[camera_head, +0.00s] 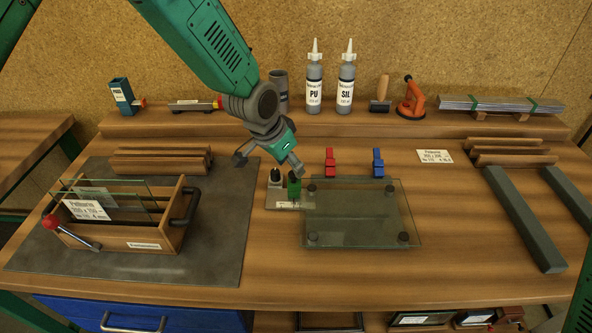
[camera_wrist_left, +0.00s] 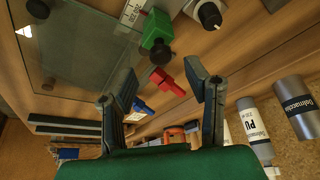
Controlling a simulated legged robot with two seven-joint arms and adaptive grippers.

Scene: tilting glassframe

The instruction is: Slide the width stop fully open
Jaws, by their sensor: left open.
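The width stop appears to be the green block (camera_head: 294,186) with a dark knob, at the left edge of the glass plate on a pale scale strip (camera_head: 284,205). The wrist view shows the green block (camera_wrist_left: 156,28) and its black knob beyond my fingertips. My left gripper (camera_head: 268,164) is open, its fingers spread wide, above and just behind the block. One fingertip overlaps the block's top in the head view; I cannot tell whether they touch. In the wrist view nothing is between the left gripper's fingers (camera_wrist_left: 161,72). My right gripper is not in view.
The glass plate (camera_head: 355,215) lies right of the block, with dark round pads. A grey-and-black knob (camera_head: 275,177) stands left of it. Red (camera_head: 330,162) and blue (camera_head: 378,163) clamps stand behind the plate. A wooden toolbox (camera_head: 160,238) stands on the left mat.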

